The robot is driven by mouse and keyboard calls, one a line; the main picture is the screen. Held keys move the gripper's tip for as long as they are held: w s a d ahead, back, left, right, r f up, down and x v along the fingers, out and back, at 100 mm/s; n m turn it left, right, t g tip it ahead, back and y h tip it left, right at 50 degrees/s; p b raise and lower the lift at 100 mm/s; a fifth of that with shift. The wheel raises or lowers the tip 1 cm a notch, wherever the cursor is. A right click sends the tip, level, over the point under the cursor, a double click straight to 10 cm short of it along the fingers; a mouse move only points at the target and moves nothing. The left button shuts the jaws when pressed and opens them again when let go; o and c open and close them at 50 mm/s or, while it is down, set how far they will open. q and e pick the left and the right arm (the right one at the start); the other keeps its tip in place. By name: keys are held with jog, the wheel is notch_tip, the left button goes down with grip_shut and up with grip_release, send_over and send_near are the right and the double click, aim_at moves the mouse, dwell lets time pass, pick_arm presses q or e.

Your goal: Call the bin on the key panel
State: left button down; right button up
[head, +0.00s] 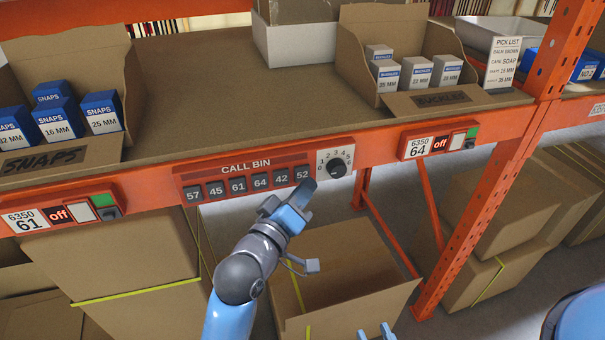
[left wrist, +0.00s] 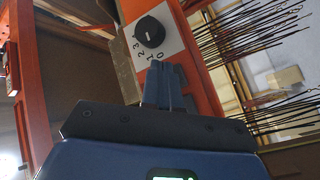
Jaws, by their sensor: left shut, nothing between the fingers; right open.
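The CALL BIN key panel (head: 245,168) is on the orange shelf beam. Its dark keys read 57, 45, 61, 64, 42 and 52 (head: 302,174). A black dial (head: 336,168) on a white numbered plate is at its right end; the dial also shows in the left wrist view (left wrist: 150,32). My left gripper (head: 307,187) is shut and empty, its tips just below key 52 and left of the dial. I cannot tell whether they touch the panel. In the wrist view its fingers (left wrist: 157,80) are together beside the plate. My right gripper (head: 375,332) is open at the bottom edge, partly out of view.
Shelf units marked 61 (head: 62,215) and 64 (head: 437,143) flank the panel, both showing "off". Above are a SNAPS box (head: 130,85) and a BUCKLES box (head: 350,50). An open carton (head: 375,302) stands below. An orange post (head: 500,175) rises at right.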

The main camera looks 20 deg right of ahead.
pick_arm(q)
jog(key=shift+w, duration=0.2)
jog(key=shift+w, duration=0.25)
jog(key=shift+w, duration=0.4)
dwell(0.8)
jog(key=shift+s, duration=0.2)
jog(key=shift+s+p, duration=0.4)
jog(key=shift+s, duration=0.25)
jog(key=shift+s, duration=0.1)
jog(key=shift+s+p, duration=0.85)
jog(key=shift+s, duration=1.5)
